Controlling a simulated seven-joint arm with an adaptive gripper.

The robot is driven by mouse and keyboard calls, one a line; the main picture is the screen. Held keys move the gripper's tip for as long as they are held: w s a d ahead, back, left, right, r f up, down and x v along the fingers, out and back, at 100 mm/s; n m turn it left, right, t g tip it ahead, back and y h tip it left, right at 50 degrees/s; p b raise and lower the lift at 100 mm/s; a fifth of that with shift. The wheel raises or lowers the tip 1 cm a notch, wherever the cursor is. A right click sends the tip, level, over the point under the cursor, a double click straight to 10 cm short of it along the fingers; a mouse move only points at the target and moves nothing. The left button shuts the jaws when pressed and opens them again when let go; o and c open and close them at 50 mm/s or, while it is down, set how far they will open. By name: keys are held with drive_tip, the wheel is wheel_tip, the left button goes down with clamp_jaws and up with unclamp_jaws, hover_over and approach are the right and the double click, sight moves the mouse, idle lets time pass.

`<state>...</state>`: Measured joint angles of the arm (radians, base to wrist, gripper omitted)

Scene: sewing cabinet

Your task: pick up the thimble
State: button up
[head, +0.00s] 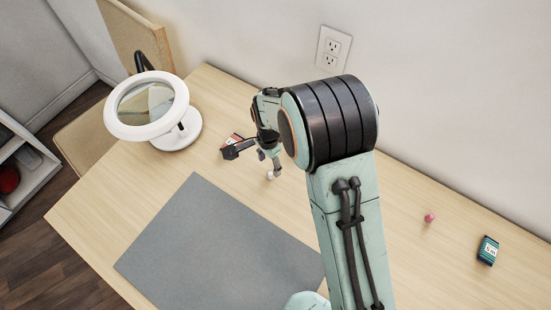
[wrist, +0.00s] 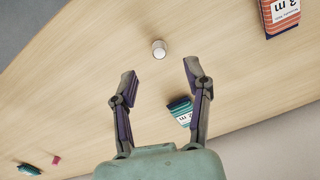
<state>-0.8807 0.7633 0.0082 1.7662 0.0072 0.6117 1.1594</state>
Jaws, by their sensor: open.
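The thimble appears to be the small pale, short cylinder on the wooden table, seen in the wrist view (wrist: 159,50) just beyond the fingertips and centred between them. In the head view the thimble (head: 270,175) shows as a small whitish spot close below my gripper, near the grey mat. My gripper (wrist: 160,75) is open, with its two fingers apart and nothing between the tips. It is apart from the thimble.
A red "3 m" packet (wrist: 282,14) and a teal packet (wrist: 180,112) lie nearby. A pink item (head: 430,217) and another teal packet (head: 487,250) lie right. A ring magnifier (head: 112,113) stands left. The grey mat (head: 205,245) is bare.

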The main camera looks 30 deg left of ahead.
sight(270, 173)
wheel_tip(270, 173, down, 6)
drive_tip(key=shift+r, duration=0.25)
drive_tip(key=shift+c, duration=0.3)
drive_tip(key=c, duration=0.7)
